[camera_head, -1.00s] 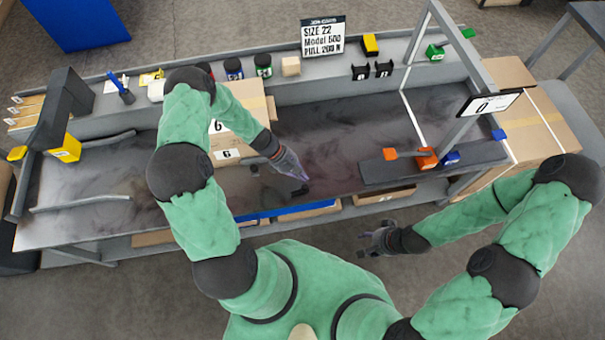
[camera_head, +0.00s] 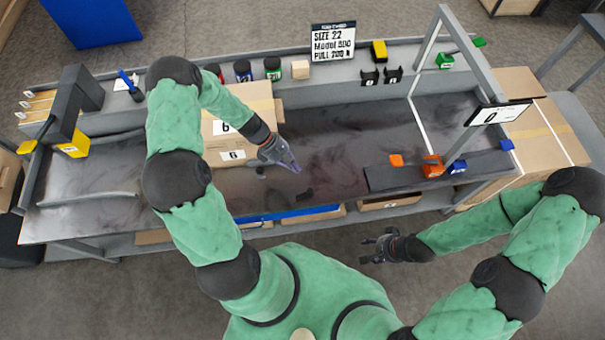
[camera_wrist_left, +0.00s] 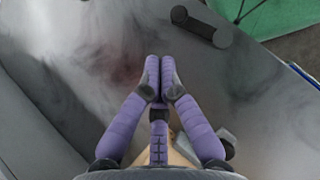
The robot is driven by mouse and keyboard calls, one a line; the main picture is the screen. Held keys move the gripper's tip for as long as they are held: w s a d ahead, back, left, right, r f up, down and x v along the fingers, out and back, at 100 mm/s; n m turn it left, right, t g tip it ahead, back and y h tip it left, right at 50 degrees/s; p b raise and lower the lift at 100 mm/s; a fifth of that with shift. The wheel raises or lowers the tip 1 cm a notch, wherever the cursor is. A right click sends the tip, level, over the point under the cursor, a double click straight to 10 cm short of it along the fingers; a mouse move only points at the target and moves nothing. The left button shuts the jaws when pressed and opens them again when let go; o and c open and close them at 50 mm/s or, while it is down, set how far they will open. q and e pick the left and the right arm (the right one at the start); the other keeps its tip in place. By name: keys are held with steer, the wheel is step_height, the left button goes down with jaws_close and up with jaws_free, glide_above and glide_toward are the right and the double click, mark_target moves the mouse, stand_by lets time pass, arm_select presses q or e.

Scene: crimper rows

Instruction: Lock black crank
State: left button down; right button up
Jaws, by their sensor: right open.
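My right gripper (camera_head: 376,246) is open and empty, in front of the bench.
Cardboard boxes labelled 6 (camera_head: 245,130) stand beside my left forearm. A grey block (camera_head: 380,179) with orange and blue parts sits at the bench's right, under a frame with a display reading 0 (camera_head: 493,109). A small grey part (camera_head: 259,171) lies near my left gripper.

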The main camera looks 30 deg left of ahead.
arm_select(q)
steer(key=shift+v, duration=1.95)
steer(key=s+d+f+m+y, duration=0.1)
steer(key=s+d+f+m, duration=0.1)
steer(key=d, duration=0.1)
steer(key=s+d+f+m+g+y, duration=0.1)
steer(key=s+d+f+m, duration=0.1)
steer(key=d+f+m, duration=0.1)
steer(key=s+d+f+m+y, duration=0.1)
steer(key=s+d+f+m, duration=0.1)
steer(key=d+m, duration=0.1)
steer(key=shift+s+d+f, duration=0.15)
steer(key=shift+s+d, duration=0.15)
steer(key=shift+d, duration=0.15)
steer(key=s+d+m+t+y, duration=0.1)
steer(key=s+d+m, duration=0.5)
steer(key=d+m, duration=0.1)
steer(key=shift+s+d+f+m, duration=0.2)
steer(key=shift+d+f+m, duration=0.15)
steer(key=shift+m, duration=0.25)
